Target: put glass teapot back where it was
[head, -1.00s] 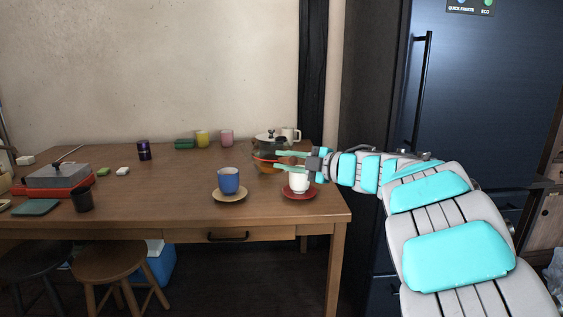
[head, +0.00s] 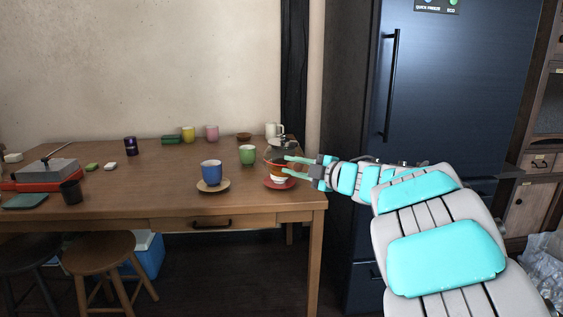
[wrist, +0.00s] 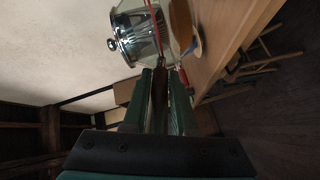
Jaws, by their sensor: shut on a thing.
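The glass teapot (head: 282,154), with a shiny metal lid and an orange-red band, is near the table's right end. My gripper (head: 288,167) is shut on it from the right. The wrist view shows its lid and clear body (wrist: 138,35) beyond the fingertips (wrist: 160,75), with a dark brown part between the fingers. I cannot tell the gap between the teapot's base and the table.
A blue cup (head: 210,171) on a wooden saucer and a green cup (head: 247,155) stand left of the teapot. Yellow (head: 188,134) and pink (head: 211,132) cups stand at the back. The table's middle is clear.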

